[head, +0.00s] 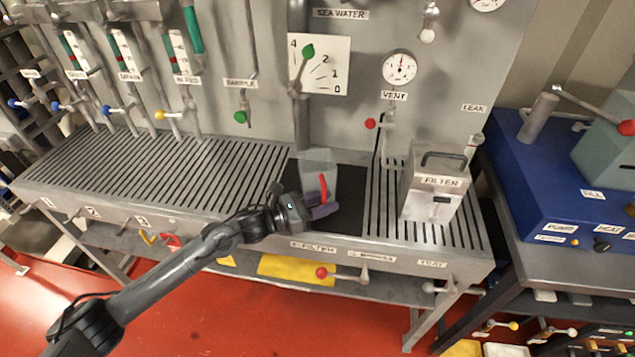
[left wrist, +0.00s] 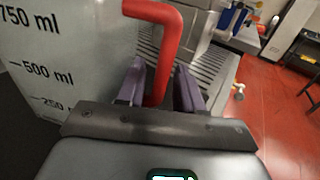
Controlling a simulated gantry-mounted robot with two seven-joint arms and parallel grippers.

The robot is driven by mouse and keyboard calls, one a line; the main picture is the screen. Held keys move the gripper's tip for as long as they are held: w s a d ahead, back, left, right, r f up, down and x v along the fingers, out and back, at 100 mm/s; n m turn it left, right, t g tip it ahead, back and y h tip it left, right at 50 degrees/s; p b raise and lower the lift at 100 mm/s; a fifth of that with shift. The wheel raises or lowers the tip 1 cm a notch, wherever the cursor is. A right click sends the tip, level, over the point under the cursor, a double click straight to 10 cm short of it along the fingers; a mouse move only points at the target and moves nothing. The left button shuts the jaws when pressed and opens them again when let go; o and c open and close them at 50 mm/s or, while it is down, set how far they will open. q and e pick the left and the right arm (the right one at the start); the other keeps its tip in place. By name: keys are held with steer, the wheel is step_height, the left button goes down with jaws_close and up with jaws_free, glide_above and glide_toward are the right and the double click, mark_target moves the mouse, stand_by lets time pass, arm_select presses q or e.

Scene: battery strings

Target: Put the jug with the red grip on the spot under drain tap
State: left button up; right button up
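The jug (head: 318,162) is clear and stands upright on a dark plate in the counter, below a vertical pipe. Its red grip (head: 323,187) faces the front. In the left wrist view the jug's wall (left wrist: 60,50) shows marks from 250 to 750 ml. My left gripper (head: 318,206) is at the red grip. In the left wrist view its purple fingers (left wrist: 160,88) stand on either side of the red grip (left wrist: 158,70); whether both press on it is unclear. My right gripper is not in view.
A steel filter box (head: 433,190) stands on the slatted counter (head: 130,175) to the right of the jug. A red-knobbed tap (head: 370,124) is under the vent label, and a green-knobbed tap (head: 240,117) is further left. The left slats are clear.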

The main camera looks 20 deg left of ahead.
arm_select(q)
jaws_close()
stand_by(0.3)
